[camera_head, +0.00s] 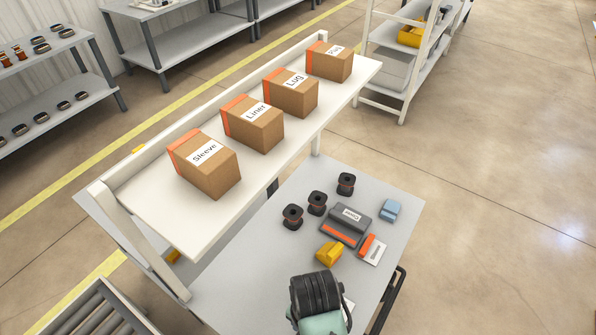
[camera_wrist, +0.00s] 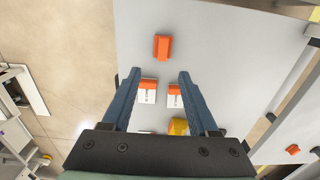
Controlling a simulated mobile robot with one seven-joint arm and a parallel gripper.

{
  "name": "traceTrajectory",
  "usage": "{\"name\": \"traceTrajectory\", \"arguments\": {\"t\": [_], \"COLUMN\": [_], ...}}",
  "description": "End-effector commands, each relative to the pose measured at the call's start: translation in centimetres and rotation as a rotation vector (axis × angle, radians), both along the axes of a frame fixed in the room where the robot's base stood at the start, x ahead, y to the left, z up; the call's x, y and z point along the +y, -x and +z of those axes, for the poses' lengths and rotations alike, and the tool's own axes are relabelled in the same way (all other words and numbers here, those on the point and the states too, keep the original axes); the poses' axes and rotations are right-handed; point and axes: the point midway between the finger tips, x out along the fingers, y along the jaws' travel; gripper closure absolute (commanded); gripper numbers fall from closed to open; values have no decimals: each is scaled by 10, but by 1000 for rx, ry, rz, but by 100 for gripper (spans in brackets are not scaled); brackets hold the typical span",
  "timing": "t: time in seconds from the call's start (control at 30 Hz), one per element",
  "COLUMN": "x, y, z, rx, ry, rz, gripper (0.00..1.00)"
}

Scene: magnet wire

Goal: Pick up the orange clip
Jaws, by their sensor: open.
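In the wrist view, an orange block-like piece (camera_wrist: 162,47) lies alone on the grey tabletop, just beyond the fingertips. My gripper (camera_wrist: 160,74) is open and empty above the table. Two white cards with orange ends, a left one (camera_wrist: 147,97) and a right one (camera_wrist: 174,101), show between the fingers. In the head view, an orange piece (camera_head: 368,244) lies at a white card (camera_head: 374,256) on the table's right side. I cannot tell which orange piece in the wrist view matches it. In the head view my dark wrist hides the fingers and the tabletop below.
A yellow clip (camera_head: 330,253), a blue clip (camera_head: 390,209), a grey block with an orange strip (camera_head: 345,224) and three dark spools (camera_head: 317,203) stand on the table (camera_head: 265,262). A shelf (camera_head: 165,225) with labelled cardboard boxes (camera_head: 254,124) runs along its left side.

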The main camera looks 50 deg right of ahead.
Motion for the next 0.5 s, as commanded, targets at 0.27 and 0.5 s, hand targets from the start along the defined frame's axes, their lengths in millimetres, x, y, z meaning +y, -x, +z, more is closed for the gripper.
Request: {"name": "traceTrajectory", "arguments": {"t": [0.27,0.5], "x": [1,1], "y": [1,0], "z": [-53,-74], "rx": [3,1], "ry": [-3,0], "rz": [1,1], "gripper": [40,40]}}
